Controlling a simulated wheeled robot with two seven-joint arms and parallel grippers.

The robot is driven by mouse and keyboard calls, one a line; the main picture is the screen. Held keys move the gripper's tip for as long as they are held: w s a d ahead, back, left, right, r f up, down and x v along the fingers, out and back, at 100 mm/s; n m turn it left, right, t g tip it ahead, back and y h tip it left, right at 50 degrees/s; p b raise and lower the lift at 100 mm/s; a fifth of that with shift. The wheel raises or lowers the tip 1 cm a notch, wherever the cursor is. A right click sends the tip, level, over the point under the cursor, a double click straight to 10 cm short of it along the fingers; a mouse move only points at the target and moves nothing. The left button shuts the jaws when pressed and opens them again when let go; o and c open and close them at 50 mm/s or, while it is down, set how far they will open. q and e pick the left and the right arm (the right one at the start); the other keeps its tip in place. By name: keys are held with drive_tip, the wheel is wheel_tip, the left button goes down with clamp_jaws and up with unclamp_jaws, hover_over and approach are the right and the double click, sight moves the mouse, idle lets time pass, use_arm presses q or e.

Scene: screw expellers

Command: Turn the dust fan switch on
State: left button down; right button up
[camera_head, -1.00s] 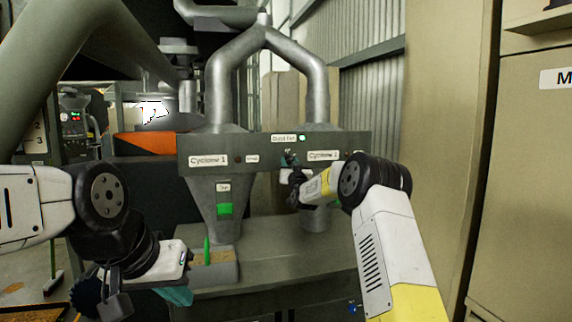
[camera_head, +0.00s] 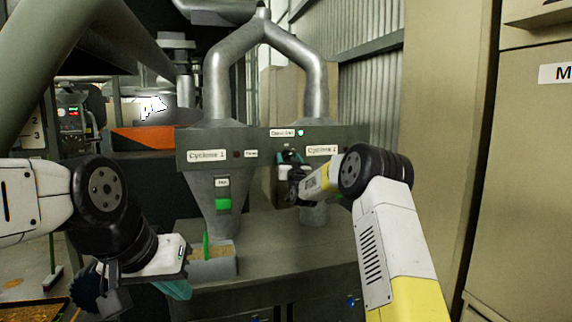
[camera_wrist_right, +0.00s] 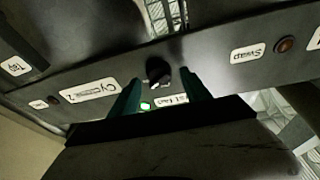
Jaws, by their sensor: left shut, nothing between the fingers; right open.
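The dust fan switch is a dark knob (camera_wrist_right: 158,73) on the grey control panel (camera_head: 350,135). In the right wrist view it lies between the two teal fingertips of my right gripper (camera_wrist_right: 160,92), which is open. I cannot tell whether either finger touches it. A lit green lamp (camera_wrist_right: 145,105) is next to the partly hidden Dust Fan label (camera_wrist_right: 172,100). In the head view, my right gripper (camera_head: 291,157) is just below the Dust Fan label (camera_head: 283,133) and hides most of the knob. My left gripper (camera_head: 178,290) is shut and empty at the lower left.
The Cyclone 1 label (camera_head: 206,155) and Cyclone 2 label (camera_head: 321,150) flank the switch. A Swap label (camera_wrist_right: 245,53) and a red button (camera_wrist_right: 284,44) are on the same panel. A cone hopper (camera_head: 215,180) and a grey tray (camera_head: 215,268) stand near my left gripper.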

drive_tip(key=v, duration=0.6)
drive_tip(key=shift+s+f, duration=0.2)
drive_tip(key=shift+s, duration=0.15)
drive_tip(key=s+d+r+n+g, duration=0.1)
drive_tip(key=s+r+g, duration=0.15)
drive_tip(key=s, duration=0.65)
drive_tip(key=s+r+g, duration=0.1)
drive_tip(key=s+g, duration=0.3)
drive_tip(key=s, duration=0.4)
drive_tip(key=s+d+f+g, duration=0.1)
drive_tip(key=s+f+g, duration=0.1)
drive_tip(key=s, duration=1)
drive_tip(key=s+d+f+g, duration=0.1)
drive_tip(key=s+f+g, duration=0.2)
drive_tip(key=s, duration=0.9)
drive_tip(key=s+d+f+g, duration=0.1)
drive_tip(key=s+f+g, duration=0.2)
drive_tip(key=s, duration=0.9)
wheel_tip(320, 180, down, 3)
drive_tip(key=shift+s+d+f+m, duration=0.25)
drive_tip(key=shift+s+d+m, duration=0.05)
drive_tip(key=shift+s, duration=0.05)
